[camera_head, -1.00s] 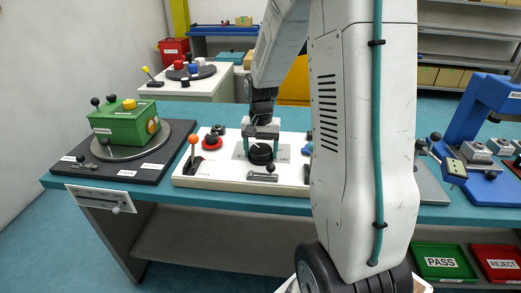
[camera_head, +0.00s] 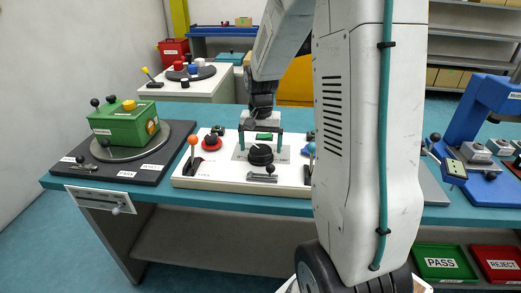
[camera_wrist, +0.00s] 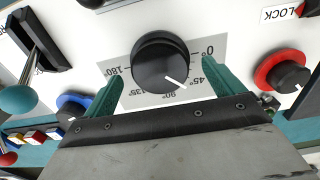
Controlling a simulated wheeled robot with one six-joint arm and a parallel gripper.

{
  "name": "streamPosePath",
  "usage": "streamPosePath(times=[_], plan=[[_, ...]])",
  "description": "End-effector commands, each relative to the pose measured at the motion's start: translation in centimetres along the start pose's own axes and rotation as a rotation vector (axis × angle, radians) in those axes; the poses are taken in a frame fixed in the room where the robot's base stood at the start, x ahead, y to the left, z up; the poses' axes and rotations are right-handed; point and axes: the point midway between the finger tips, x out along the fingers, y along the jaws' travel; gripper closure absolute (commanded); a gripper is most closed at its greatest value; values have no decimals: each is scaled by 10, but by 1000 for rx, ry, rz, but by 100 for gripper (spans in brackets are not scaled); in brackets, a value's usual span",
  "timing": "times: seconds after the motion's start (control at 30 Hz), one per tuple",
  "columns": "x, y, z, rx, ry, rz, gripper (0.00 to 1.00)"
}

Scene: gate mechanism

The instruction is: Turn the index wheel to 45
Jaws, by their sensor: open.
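The index wheel is a black round knob on the white panel, with a white pointer line on top. It shows in the head view (camera_head: 261,155) and in the wrist view (camera_wrist: 158,58). In the wrist view the dial plate (camera_wrist: 133,95) carries marks from 0° to 180°. The pointer aims at the side of the 45° mark, slightly toward 90°; the exact reading is hard to tell. My gripper (camera_head: 261,145) is above the knob. In the wrist view my gripper (camera_wrist: 162,69) is open, one green finger on each side of the knob, apart from it.
The panel (camera_head: 225,180) also holds an orange-topped lever (camera_head: 193,140), a red-collared knob (camera_head: 211,142), a small black-knobbed lever (camera_head: 269,169) and a blue-collared knob (camera_wrist: 74,106). A green box (camera_head: 122,125) stands at left. My arm hides the panel's right end.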

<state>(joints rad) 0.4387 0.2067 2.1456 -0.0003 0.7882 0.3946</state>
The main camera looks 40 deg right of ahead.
Motion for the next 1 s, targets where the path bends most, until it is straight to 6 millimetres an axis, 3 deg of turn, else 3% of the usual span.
streamPosePath(times=[0.1, 0.33, 1.0], plan=[[-23, 0, -1, 1, 4, -2, 7], [-51, 1, 0, 1, 2, -1, 7], [-56, 1, 0, 1, 0, 0, 7]])
